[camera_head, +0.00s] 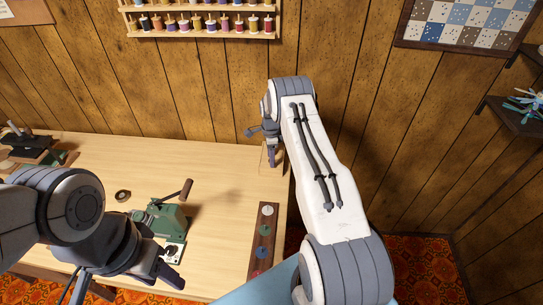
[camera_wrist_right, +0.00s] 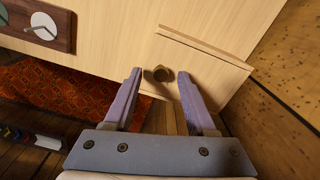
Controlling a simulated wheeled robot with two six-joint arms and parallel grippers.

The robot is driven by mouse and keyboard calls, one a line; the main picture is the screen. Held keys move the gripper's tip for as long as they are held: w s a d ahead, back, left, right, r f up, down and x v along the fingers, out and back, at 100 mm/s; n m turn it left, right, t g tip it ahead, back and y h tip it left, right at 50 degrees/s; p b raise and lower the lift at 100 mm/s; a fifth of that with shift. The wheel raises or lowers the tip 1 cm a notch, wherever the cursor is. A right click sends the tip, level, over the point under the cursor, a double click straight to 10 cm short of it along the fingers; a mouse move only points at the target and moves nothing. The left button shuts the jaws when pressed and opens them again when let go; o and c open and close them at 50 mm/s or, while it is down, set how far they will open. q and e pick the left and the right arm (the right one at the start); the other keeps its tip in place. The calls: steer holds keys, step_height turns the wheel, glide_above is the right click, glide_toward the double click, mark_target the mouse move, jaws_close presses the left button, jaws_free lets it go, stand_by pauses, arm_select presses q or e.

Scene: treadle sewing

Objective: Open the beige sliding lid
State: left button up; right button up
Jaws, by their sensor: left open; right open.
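The beige sliding lid (camera_wrist_right: 205,66) lies at the table's end in the right wrist view, with a thin raised strip along one side. In the head view, my right gripper (camera_head: 262,146) is over the table's far right corner, partly covering the lid (camera_head: 265,164). My left gripper (camera_head: 128,280) is open at the lower left, near the green sewing machine (camera_head: 168,222).
A dark wooden strip (camera_head: 263,240) with several coloured discs lies along the table's right edge. A small dark ring (camera_head: 123,196) lies on the table (camera_head: 215,175), whose middle is mostly clear. The wood-panelled wall (camera_head: 190,85) stands close behind my right gripper.

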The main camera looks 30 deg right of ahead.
jaws_close()
stand_by(1.3)
